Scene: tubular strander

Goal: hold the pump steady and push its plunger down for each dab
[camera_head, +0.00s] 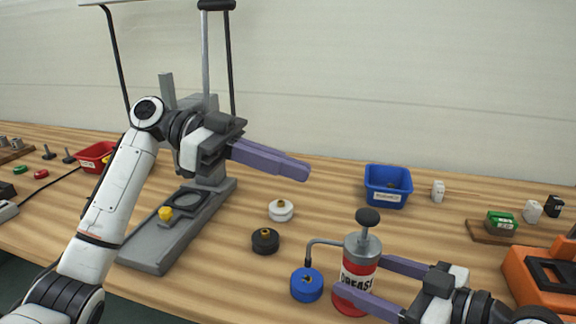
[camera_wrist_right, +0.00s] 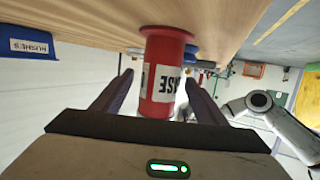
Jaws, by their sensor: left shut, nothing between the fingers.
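The grease pump (camera_head: 358,275) stands upright on the table, with a red body, a grey top and a white label. Its plunger has a black knob (camera_head: 368,217) and is raised. A thin spout bends left and down to a blue round part (camera_head: 307,285). My right gripper (camera_head: 352,273) has its fingers on either side of the pump body. In the right wrist view the red pump body (camera_wrist_right: 163,75) is between the fingers, with a gap at the left finger. My left gripper (camera_head: 304,172) is shut and empty, above and left of the knob.
A white round part (camera_head: 281,210) and a black one (camera_head: 265,241) stand left of the pump. A blue bin (camera_head: 388,186) is behind it. A grey press (camera_head: 160,235) stands at left, behind my left arm. An orange device (camera_head: 541,283) is at right.

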